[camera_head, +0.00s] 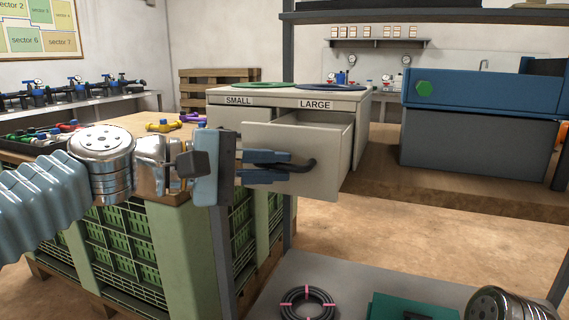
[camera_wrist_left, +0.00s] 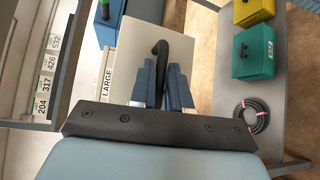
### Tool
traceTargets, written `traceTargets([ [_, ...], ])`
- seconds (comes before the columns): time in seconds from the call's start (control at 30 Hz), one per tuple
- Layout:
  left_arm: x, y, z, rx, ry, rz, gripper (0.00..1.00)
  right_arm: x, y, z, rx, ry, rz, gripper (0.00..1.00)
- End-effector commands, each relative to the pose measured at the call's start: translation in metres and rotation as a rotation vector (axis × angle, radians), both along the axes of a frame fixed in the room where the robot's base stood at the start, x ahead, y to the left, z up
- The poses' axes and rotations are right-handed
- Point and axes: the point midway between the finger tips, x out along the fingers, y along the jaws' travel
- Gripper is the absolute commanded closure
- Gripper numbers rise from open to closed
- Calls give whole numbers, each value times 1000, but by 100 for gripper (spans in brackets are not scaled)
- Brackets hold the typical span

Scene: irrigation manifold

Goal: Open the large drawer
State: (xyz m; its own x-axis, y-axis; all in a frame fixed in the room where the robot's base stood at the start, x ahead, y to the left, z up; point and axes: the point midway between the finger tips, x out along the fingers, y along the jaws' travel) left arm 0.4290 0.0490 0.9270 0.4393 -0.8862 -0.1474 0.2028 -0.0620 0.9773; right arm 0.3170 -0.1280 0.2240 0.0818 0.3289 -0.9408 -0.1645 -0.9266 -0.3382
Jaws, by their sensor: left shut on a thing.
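The large drawer (camera_head: 322,175) stands pulled out of the white cabinet (camera_head: 360,105), under the LARGE label (camera_head: 316,104). Its inside shows from above in the head view. My left gripper (camera_head: 285,164) is shut on the dark curved handle (camera_head: 305,167) at the drawer's front. In the left wrist view the blue fingers (camera_wrist_left: 163,88) close around the handle (camera_wrist_left: 160,48), with the drawer front (camera_wrist_left: 190,48) behind it. The SMALL label (camera_head: 239,100) is to the left, and the small drawer below it is partly hidden by my gripper. My right gripper is out of view.
A grey shelf below holds a black hose coil (camera_head: 307,303) and a green box (camera_head: 410,307). Green crates (camera_head: 125,255) stand at the left. Dark posts (camera_head: 288,222) rise near the drawer. A blue bin (camera_head: 480,90) stands at the right. Two discs lie on the cabinet top.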

Motion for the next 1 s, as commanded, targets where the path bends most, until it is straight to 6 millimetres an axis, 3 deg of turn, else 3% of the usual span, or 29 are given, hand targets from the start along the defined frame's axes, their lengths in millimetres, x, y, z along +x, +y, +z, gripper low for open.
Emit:
traceTargets([
  [0.1,-18,7,-2,0,0,1,100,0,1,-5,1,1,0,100],
  [0.3,-36,12,-2,2,2,1,100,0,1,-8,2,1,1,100],
  [0.77,-41,14,-1,2,3,1,100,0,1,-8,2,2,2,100],
  [0.8,-41,14,-1,1,3,1,80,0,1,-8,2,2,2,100],
  [0.9,-41,14,-1,2,2,1,65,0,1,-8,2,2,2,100],
  [1.0,-41,14,-1,2,2,1,62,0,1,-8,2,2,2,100],
])
